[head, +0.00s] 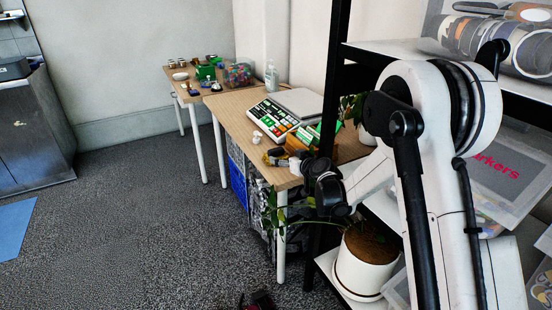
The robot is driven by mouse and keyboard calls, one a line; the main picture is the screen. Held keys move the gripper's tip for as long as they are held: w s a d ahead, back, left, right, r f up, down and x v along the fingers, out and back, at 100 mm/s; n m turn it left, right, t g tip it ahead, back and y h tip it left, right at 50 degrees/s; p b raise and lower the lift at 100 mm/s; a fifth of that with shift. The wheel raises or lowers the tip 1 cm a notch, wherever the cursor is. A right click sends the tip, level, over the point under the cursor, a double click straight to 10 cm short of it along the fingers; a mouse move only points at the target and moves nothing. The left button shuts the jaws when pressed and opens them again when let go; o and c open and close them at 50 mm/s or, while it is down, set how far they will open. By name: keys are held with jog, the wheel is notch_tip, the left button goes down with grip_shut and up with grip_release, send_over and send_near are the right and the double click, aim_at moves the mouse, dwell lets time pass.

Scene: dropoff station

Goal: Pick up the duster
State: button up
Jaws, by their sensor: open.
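My gripper (272,157) is at the near left edge of the closer wooden table (228,104), with its fingers small and dark in the head view. It is open. A brown-orange item (298,146) lies on the table just beyond my gripper, partly hidden by other things. I cannot tell whether it is the duster. No other thing in view can be clearly made out as the duster. My arm's links hide part of the table's right side.
A cash register or scale (272,118) with coloured keys stands on the table, with a small white item (257,137) left of it. A bottle (271,76) stands behind. A black-framed shelf (337,60) and a potted plant (366,262) are close right.

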aim_at(277, 150)
jog(key=shift+b+x, duration=0.8)
jog(key=shift+x, duration=3)
jog(key=shift+d, duration=0.1)
jog(key=shift+c, duration=0.3)
jog(key=c, duration=1.3)
jog(key=shift+r, duration=0.15)
jog(key=shift+r+p, duration=0.3)
jog(key=shift+r, duration=0.35)
notch_tip(277, 150, up, 3)
jog(key=shift+f+p, duration=0.2)
jog(key=shift+p, duration=0.2)
jog(key=s+a+r, duration=0.2)
jog(key=a, duration=0.1)
jog(key=s+a+r+p, duration=0.1)
jog(key=s+a+r, duration=0.1)
jog(key=s, duration=0.1)
jog(key=s+a+r+p, duration=0.1)
jog(key=s+a+r, duration=0.2)
jog(key=shift+a, duration=0.35)
